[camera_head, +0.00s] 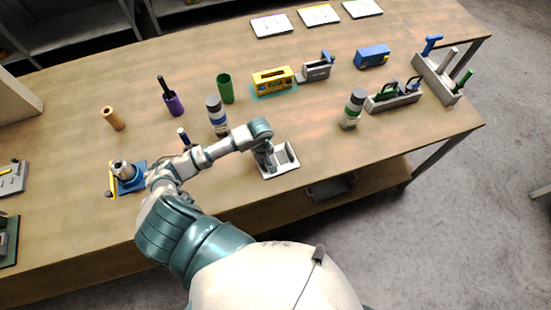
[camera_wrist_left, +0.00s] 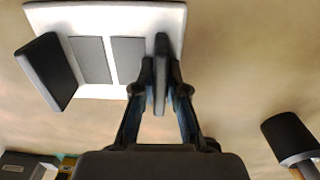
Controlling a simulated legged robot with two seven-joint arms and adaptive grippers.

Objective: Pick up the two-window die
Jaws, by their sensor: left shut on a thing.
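My left gripper (camera_head: 268,164) is at the left side of a small white tray (camera_head: 292,164) near the table's front edge. In the left wrist view the gripper (camera_wrist_left: 160,92) is shut on a thin dark grey plate (camera_wrist_left: 161,60), seen edge-on, so I cannot tell whether it has two windows. The white tray (camera_wrist_left: 97,15) lies behind it there. Two flat grey rectangles (camera_wrist_left: 90,60) show side by side in the tray, split by a white strip. A dark slab (camera_wrist_left: 48,70) stands tilted at its left end. My right gripper is not in view.
A yellow holder (camera_head: 273,80), a green cup (camera_head: 226,89) and a grey rack (camera_head: 394,97) stand farther back.

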